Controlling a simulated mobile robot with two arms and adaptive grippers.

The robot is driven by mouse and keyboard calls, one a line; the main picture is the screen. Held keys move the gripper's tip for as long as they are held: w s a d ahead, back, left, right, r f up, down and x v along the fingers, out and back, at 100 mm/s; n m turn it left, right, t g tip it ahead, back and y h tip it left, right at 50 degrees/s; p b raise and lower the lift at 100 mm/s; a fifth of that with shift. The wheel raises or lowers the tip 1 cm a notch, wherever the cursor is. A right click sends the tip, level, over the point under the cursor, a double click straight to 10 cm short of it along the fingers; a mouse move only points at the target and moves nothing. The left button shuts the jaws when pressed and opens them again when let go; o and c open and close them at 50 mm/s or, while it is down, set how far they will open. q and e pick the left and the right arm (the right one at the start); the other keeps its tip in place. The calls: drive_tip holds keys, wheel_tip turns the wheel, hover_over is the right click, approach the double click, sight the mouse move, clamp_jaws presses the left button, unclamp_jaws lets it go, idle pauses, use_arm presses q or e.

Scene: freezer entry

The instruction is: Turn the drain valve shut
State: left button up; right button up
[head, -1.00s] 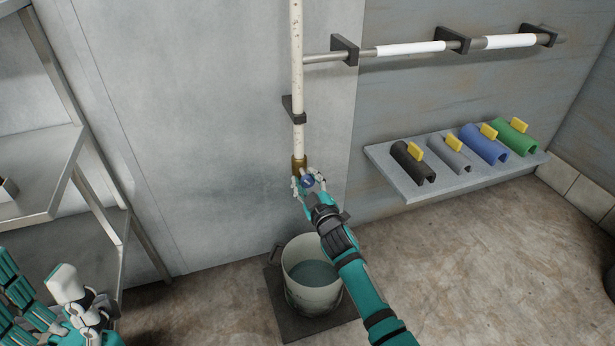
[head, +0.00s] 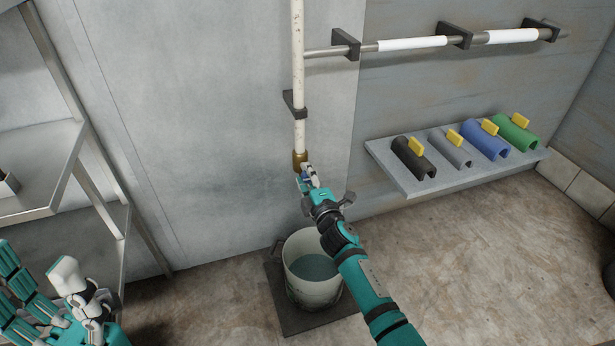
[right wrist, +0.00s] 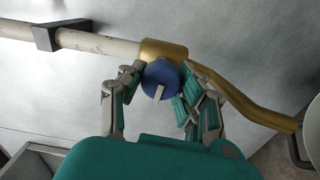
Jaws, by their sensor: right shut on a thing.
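The drain valve is a brass body (head: 299,160) at the foot of a white vertical pipe (head: 298,70). In the right wrist view the brass valve body (right wrist: 165,50) carries a round blue knob (right wrist: 162,78) with a pale bar across its face, and a brass spout bends away to the right. My right gripper (head: 307,178) is at the valve, its fingers (right wrist: 155,88) shut on the blue knob from both sides. My left gripper (head: 70,295) is at the lower left, away from the valve; its jaw state is unclear.
A bucket of water (head: 315,272) stands on a dark mat below the valve. A grey wall shelf (head: 410,185) at the right holds black, grey, blue and green clip pieces with yellow tabs. A metal rack (head: 45,200) stands at the left. A horizontal pipe (head: 400,45) runs along the wall.

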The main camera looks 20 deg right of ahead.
drive_tip(key=shift+f+n, duration=0.1)
drive_tip(key=shift+n, duration=0.5)
drive_tip(key=o, duration=1.2)
drive_tip(key=shift+s, duration=0.1)
drive_tip(key=s, duration=1.2)
drive_tip(key=shift+d, duration=0.15)
